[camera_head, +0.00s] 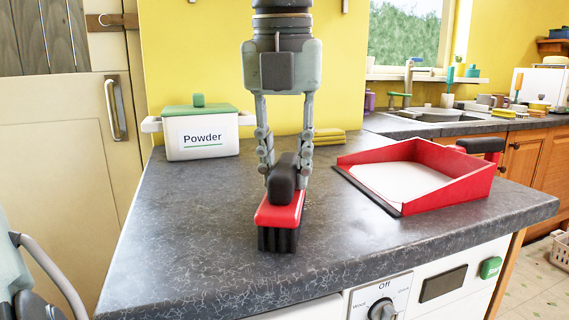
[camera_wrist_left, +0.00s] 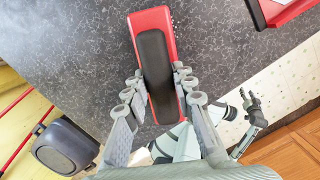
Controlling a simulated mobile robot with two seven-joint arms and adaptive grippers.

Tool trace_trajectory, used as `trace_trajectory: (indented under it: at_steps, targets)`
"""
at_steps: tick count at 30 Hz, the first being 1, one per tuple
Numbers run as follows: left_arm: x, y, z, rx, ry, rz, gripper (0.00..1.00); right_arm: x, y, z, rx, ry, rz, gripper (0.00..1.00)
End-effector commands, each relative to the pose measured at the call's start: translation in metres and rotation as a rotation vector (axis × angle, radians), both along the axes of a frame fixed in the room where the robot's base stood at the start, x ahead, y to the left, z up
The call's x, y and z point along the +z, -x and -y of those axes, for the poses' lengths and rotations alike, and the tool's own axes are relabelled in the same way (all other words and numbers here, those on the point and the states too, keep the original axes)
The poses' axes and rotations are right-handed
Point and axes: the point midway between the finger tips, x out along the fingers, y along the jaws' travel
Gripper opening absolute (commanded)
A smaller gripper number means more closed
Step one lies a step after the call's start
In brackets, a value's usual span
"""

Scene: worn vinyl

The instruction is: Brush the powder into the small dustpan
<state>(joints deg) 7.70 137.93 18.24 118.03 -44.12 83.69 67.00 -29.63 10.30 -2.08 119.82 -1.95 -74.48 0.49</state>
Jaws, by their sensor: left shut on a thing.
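My left gripper (camera_head: 286,172) is shut on the dark handle of a red brush (camera_head: 280,212). The brush has black bristles that point down at the grey countertop, near its front edge. I cannot tell whether they touch it. The brush (camera_wrist_left: 154,60) also shows between the fingers in the left wrist view. A red dustpan (camera_head: 468,192) with a white floor and black handle lies to the right, apart from the brush. A white box labelled Powder (camera_head: 201,139), with a green lid, stands at the back left. I cannot make out loose powder on the speckled counter. My right gripper (camera_wrist_left: 250,105) shows small in the left wrist view.
The grey countertop (camera_head: 190,220) is clear left of the brush. Yellow cloths (camera_head: 330,135) lie behind the gripper. An appliance with a dial (camera_head: 381,309) is under the front edge. A sink (camera_head: 440,116) and clutter stand at the back right.

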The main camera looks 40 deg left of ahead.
Motion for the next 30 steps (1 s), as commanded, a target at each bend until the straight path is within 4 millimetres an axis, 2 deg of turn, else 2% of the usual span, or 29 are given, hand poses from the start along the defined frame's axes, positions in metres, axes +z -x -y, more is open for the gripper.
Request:
trace_trajectory:
  at_steps: [18, 30]
  targets:
    - [-0.001, 0.024, 0.045, -0.001, -0.001, -0.002, 0.02, -0.008, 0.0, 0.0, 0.0, 0.0, 0.0, 0.4]
    - [0.0, 0.025, 0.048, -0.001, 0.0, -0.001, 0.02, -0.008, 0.0, 0.0, 0.0, 0.0, 0.0, 0.4]
